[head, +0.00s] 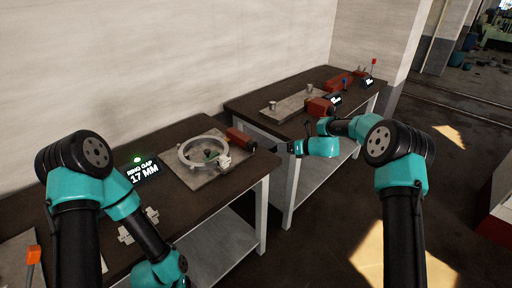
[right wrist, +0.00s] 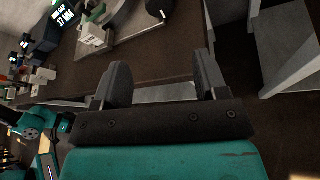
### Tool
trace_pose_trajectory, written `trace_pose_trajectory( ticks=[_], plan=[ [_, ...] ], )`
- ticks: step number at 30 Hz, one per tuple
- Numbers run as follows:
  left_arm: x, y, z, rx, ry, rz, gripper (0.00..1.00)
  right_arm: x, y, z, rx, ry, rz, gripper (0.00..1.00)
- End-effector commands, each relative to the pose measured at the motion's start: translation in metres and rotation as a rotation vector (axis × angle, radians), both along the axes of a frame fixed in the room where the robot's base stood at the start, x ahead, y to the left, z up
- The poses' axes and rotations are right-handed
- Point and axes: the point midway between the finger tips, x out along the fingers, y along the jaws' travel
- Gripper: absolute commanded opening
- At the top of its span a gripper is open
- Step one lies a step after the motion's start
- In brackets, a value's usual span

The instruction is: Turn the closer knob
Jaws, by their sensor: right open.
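The closer on the near bench has a red body (head: 238,136) with a dark knob (head: 251,147) at its right end, near the bench edge. A dark round knob end (right wrist: 155,9) also shows at the top of the right wrist view. A pale metal ring (head: 203,151) lies on a plate beside it, with a light block (head: 223,162) at its gap. My right gripper (head: 279,148) is just right of the knob, apart from it. In the right wrist view its fingers (right wrist: 162,82) are spread with nothing between them.
A display (head: 142,171) reads "RING GAP 17 MM" with a green light. A second bench (head: 262,105) with red devices stands behind right. A floor gap separates the benches.

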Motion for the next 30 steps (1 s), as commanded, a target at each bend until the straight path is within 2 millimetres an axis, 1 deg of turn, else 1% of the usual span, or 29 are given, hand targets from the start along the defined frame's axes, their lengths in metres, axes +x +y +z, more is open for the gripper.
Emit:
trace_pose_trajectory(
  ticks=[21,27,30],
  plan=[
    [0.0,0.0,0.0,0.0,0.0,0.0,0.65,0.061,0.089,-0.043,-0.003,0.0,0.002,0.66],
    [0.0,0.0,0.0,0.0,0.0,0.0,0.65,0.076,0.111,-0.053,-0.003,0.001,0.001,0.66],
    [0.0,0.0,0.0,0.0,0.0,0.0,0.65,0.081,0.119,-0.056,-0.001,0.001,0.001,0.66]
  ],
)
